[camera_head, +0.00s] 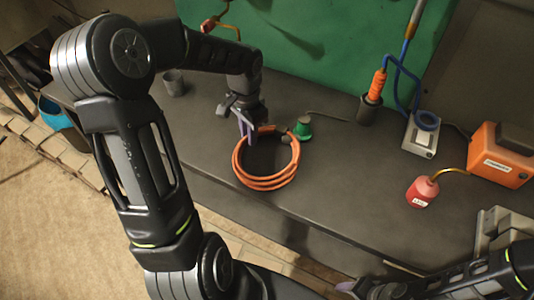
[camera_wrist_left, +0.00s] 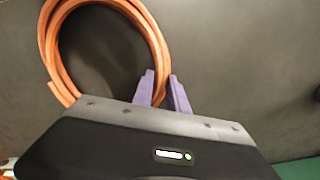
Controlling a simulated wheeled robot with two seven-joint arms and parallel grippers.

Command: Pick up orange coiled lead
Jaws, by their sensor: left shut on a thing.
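The orange coiled lead (camera_head: 266,183) forms a ring on the dark bench top in the head view. My left gripper (camera_head: 247,137) is at the coil's far left rim, shut on it. In the left wrist view the coil (camera_wrist_left: 57,62) fills the upper left, and the purple fingertips (camera_wrist_left: 164,88) of my left gripper meet its right side. I cannot tell whether the coil is lifted off the bench. My right gripper (camera_head: 347,287) shows only in part at the bottom of the head view, and its opening is unclear.
A green-based object (camera_head: 302,128) stands just right of the coil. A grey cup (camera_head: 174,83) stands at the back left. The bench front is clear.

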